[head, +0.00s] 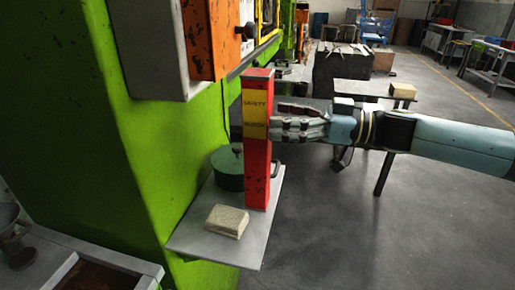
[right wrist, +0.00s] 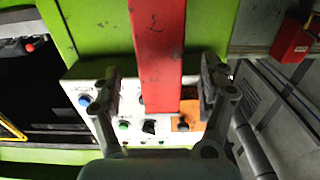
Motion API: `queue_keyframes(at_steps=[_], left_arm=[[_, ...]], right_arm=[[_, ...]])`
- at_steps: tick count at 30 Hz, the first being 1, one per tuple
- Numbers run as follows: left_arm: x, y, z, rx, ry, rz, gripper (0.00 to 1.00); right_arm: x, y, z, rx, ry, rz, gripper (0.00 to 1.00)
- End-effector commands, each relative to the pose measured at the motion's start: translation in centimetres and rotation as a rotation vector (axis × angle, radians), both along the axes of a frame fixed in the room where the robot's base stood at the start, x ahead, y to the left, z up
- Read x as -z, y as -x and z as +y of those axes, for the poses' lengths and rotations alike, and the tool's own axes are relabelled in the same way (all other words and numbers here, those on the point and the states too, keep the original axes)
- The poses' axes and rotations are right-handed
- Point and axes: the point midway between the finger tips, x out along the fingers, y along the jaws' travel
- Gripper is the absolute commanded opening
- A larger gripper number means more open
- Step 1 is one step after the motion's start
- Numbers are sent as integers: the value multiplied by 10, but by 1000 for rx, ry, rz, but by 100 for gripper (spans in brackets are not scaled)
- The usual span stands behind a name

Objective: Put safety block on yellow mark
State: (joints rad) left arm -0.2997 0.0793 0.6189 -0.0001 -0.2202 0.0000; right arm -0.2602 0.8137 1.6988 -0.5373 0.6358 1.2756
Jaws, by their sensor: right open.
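The safety block (head: 257,175) is a tall red post with a yellow label. It stands upright on a grey shelf (head: 190,238) beside the green machine. My right gripper (head: 277,124) is open, with its fingers at the label's height on the block's right side. In the right wrist view the red block (right wrist: 158,55) lies between the two open fingers (right wrist: 160,80), with a gap on at least the left side. I cannot make out a yellow mark on the shelf. My left gripper is not in view.
A tan block (head: 227,221) and a green round canister (head: 228,168) share the shelf with the safety block. The green press (head: 140,130) rises at left, with an orange box (head: 212,40) above.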

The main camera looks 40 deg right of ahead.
Motion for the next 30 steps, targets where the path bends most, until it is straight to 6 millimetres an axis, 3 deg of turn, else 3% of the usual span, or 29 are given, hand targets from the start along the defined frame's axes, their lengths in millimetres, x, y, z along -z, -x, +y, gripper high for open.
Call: queue_keyframes(at_steps=[13, 22, 30], left_arm=[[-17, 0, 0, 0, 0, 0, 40], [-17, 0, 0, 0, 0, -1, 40], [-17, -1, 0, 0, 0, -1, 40]], right_arm=[[-7, -38, 32, 3, -3, -2, 77], [-4, -42, 36, 2, -1, 1, 77], [-4, -41, 36, 2, -1, 1, 43]])
